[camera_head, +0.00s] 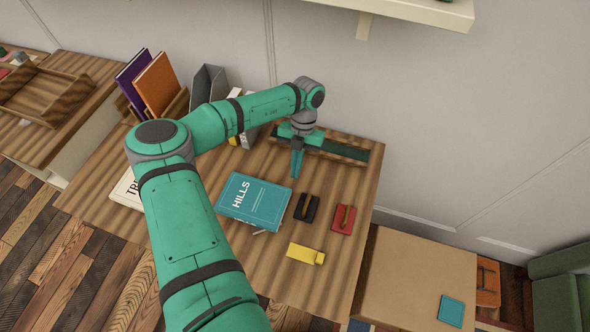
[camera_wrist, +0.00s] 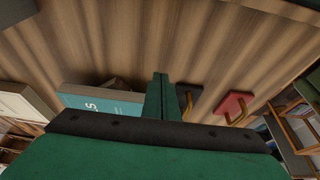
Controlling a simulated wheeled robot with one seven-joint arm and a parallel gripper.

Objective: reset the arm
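My green arm reaches over the wooden desk (camera_head: 185,240), bent at the elbow. My gripper (camera_head: 295,174) points down above the back part of the desk, behind the teal book marked HILLS (camera_head: 258,197). Its two fingers are together with nothing visible between them. In the wrist view the fingertips (camera_wrist: 161,76) also meet, with the teal book (camera_wrist: 100,101) to their left and a black object (camera_wrist: 190,95) and a red object (camera_wrist: 232,105) to their right. The height of the fingertips above the desk is hard to judge.
A dark green-lined wooden tray (camera_head: 345,151) lies behind the gripper by the wall. An orange book (camera_head: 157,84), a purple book (camera_head: 131,82) and a grey file holder (camera_head: 207,84) stand at the back left. A yellow object (camera_head: 305,254) lies near the front. A shelf (camera_head: 420,10) hangs above.

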